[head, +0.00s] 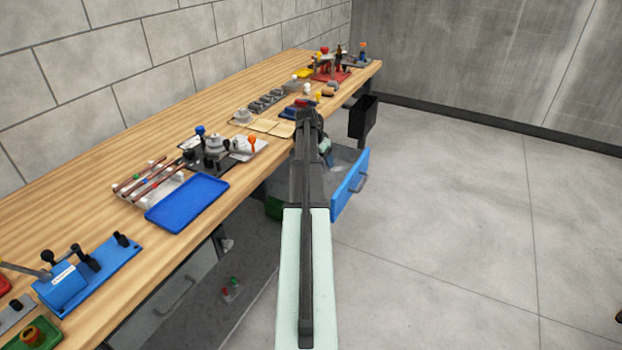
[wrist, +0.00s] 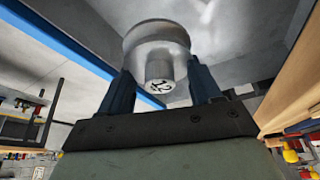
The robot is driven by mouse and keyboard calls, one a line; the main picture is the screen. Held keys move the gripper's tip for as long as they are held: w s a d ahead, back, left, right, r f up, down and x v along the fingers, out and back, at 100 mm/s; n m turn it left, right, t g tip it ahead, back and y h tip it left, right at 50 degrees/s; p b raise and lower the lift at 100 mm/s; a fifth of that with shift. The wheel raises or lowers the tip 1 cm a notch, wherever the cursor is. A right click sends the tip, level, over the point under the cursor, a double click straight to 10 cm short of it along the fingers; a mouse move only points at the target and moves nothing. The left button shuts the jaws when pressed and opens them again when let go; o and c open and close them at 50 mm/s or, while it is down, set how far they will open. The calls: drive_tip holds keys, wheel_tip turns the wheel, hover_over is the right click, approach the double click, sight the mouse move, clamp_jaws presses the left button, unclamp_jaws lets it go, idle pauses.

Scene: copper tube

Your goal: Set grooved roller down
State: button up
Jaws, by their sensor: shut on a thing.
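The grooved roller (wrist: 158,45) is a silvery metal disc with a smaller hub marked "12", seen in the wrist view. My gripper (wrist: 160,80) is shut on it, with one dark blue finger on each side of the hub. Grey surface shows behind the roller; I cannot tell whether the roller touches it. In the head view my arm reaches over the open drawer (head: 350,190) beside the bench, and hides the roller and most of the gripper. The drawer has a blue front and a grey inside.
The wooden bench (head: 80,225) runs along the wall. A black bin (head: 363,117) hangs beyond the drawer.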

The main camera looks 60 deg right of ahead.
drive_tip(key=shift+w+a+f+n, duration=0.15)
drive_tip(key=shift+w+a+n, duration=0.15)
drive_tip(key=shift+w+a, duration=0.3)
drive_tip(key=shift+a+f, duration=0.2)
drive_tip(key=shift+f, duration=4.75)
drive_tip(key=shift+f, duration=0.15)
drive_tip(key=o, duration=1.2)
drive_tip(key=shift+o, duration=0.2)
drive_tip(key=v, duration=1.2)
drive_tip(key=shift+s, duration=0.1)
